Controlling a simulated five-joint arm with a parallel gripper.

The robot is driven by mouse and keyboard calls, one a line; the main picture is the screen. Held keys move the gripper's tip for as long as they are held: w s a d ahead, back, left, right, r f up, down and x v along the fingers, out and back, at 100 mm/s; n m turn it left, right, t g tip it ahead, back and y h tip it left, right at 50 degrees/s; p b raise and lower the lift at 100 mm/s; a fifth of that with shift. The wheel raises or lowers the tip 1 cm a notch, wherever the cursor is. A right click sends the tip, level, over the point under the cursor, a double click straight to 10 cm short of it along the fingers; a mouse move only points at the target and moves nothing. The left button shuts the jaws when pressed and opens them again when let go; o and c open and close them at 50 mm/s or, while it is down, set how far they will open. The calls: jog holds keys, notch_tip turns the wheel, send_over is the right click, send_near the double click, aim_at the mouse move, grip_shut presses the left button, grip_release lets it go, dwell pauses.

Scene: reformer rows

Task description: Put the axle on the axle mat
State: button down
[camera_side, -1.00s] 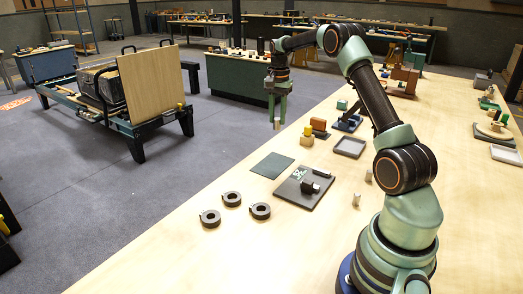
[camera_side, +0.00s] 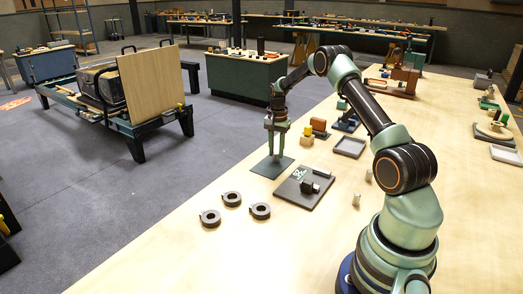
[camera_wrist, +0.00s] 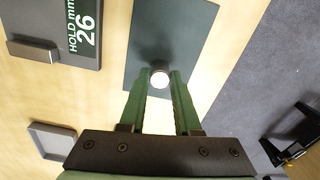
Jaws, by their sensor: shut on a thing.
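My gripper (camera_side: 276,155) points down over the dark green axle mat (camera_side: 268,171) in the side view. In the wrist view its two green fingers (camera_wrist: 159,82) are closed around the axle, whose pale round end (camera_wrist: 159,79) shows between the tips. The mat (camera_wrist: 180,25) lies under and beyond the axle in the wrist view. The fingertips are low, close to the mat. I cannot tell whether the axle's lower end touches it.
A dark gauge plate (camera_side: 303,188) marked "HOLD mm 26" in the wrist view lies beside the mat. Several dark rings (camera_side: 232,198) lie nearer. The table's edge is just left of the mat.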

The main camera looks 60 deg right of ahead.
jog(key=shift+f, duration=0.1)
jog(key=c, duration=0.6)
grip_release()
